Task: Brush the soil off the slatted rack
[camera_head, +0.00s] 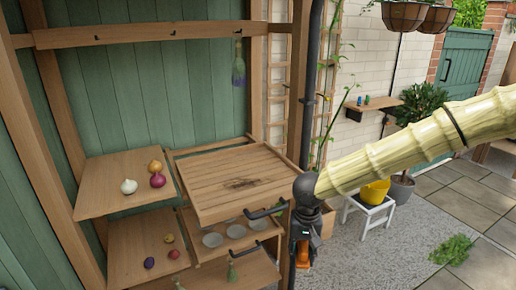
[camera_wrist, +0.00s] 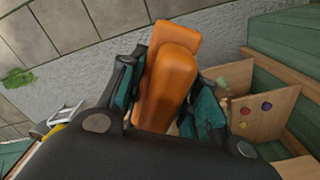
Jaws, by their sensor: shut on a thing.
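The slatted rack (camera_head: 205,165) is a wooden slatted top on the bench in the middle of the head view. A dark patch of soil (camera_head: 240,184) lies near its middle. My gripper (camera_head: 303,250) hangs to the right of the rack's front right corner, apart from the soil. In the wrist view my gripper (camera_wrist: 165,95) is shut on an orange object (camera_wrist: 175,65), which looks like a thick handle. Only a little orange shows in the head view. Any bristles are hidden, so I cannot confirm that it is the brush.
Left shelves (camera_head: 115,205) hold onions and other bulbs. A dark vertical pipe (camera_head: 313,80) stands behind my arm. A white stool (camera_head: 370,208) with a yellow pot stands right, on open gravel.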

